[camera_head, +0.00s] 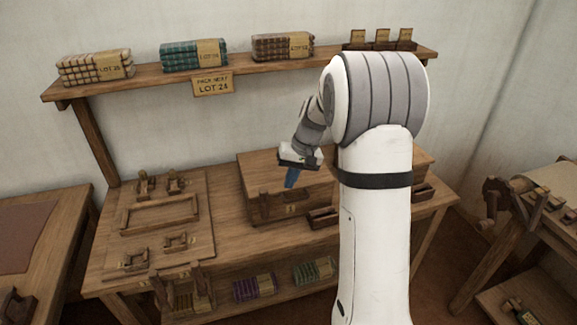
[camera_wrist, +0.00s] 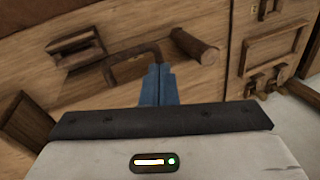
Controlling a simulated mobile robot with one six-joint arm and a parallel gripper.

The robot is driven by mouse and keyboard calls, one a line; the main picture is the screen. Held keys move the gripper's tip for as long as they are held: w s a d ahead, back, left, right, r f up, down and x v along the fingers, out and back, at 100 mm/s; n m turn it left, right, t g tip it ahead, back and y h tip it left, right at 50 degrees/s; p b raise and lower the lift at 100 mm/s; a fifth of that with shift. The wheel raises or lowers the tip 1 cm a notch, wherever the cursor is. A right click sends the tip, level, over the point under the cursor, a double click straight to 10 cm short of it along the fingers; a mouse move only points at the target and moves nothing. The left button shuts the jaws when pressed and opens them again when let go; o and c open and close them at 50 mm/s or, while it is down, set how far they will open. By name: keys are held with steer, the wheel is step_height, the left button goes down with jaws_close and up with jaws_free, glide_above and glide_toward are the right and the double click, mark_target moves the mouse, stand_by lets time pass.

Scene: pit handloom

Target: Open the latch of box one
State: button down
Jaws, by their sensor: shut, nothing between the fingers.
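A large wooden box (camera_head: 252,168) stands at the back of the middle table, partly hidden by my arm. My gripper (camera_head: 290,182) is shut and empty, with blue fingers pointing down in front of the box's front face. In the wrist view, the closed fingertips (camera_wrist: 158,72) are by the right end of a dark bent bar (camera_wrist: 128,53), which looks like a latch part. I cannot tell whether they touch it. A round wooden peg (camera_wrist: 196,46) sticks out just right of the fingertips.
A small wooden tray (camera_head: 322,217) is right of the gripper. A board with wooden frames and fittings (camera_head: 160,212) covers the table's left. Bare tabletop (camera_head: 229,240) lies between board and box.

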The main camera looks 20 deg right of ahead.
mark_target(264, 205)
steer(key=shift+w+a+f+p, duration=0.15)
steer(key=shift+a+f, duration=0.2)
steer(key=shift+a, duration=0.35)
steer(key=shift+w+a+f+p, duration=0.1)
steer(key=shift+a+f, duration=0.2)
steer(key=shift+a, duration=0.45)
steer(key=shift+w+a+f+p, duration=0.15)
steer(key=shift+a+f, duration=0.2)
steer(key=shift+a, duration=0.35)
